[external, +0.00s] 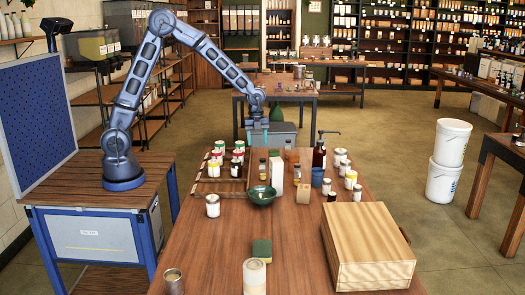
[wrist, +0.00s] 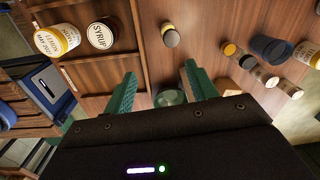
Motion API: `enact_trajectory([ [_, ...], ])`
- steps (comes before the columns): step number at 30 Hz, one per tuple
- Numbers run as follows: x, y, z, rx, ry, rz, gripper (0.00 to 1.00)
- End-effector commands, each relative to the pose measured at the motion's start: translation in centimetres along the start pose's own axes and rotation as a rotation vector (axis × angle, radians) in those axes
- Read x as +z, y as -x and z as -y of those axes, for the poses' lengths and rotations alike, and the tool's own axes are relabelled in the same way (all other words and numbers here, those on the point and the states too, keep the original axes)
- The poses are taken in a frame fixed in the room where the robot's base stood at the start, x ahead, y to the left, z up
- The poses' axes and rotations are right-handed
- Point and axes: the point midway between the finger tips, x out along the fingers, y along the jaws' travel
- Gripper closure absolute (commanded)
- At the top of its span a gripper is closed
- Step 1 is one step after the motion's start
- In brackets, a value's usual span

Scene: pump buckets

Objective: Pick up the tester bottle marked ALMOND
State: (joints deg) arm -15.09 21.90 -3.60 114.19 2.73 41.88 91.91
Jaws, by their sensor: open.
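No label reading ALMOND can be made out in either view. A small dark tester bottle (external: 262,169) stands on the table beside the rack. A small yellow-and-dark round bottle (wrist: 170,36) shows beyond the fingers. More small bottles (wrist: 247,62) show to the right, their marks unreadable. A greenish round thing (wrist: 170,97) shows between the fingers, partly hidden by my gripper's body.
A wooden box (external: 368,245) fills the near right.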

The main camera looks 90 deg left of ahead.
Motion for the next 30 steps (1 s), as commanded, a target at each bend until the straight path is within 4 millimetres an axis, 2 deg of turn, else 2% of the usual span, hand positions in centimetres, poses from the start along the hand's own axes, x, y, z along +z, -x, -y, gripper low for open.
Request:
enact_trajectory([
  [1,0.4,-1.4,0.6,0.011,-0.029,-0.003,0.43],
  [3,0.8,-3.0,1.3,0.021,-0.072,-0.006,0.43],
  [6,1.3,-4.5,2.0,0.03,-0.117,-0.01,0.43],
  [16,1.5,-7.0,2.4,0.037,-0.153,-0.014,0.43],
  [24,1.5,-10.7,2.3,0.037,-0.152,-0.014,0.43],
  [30,1.4,-11.8,2.2,0.037,-0.152,-0.014,0.43],
])
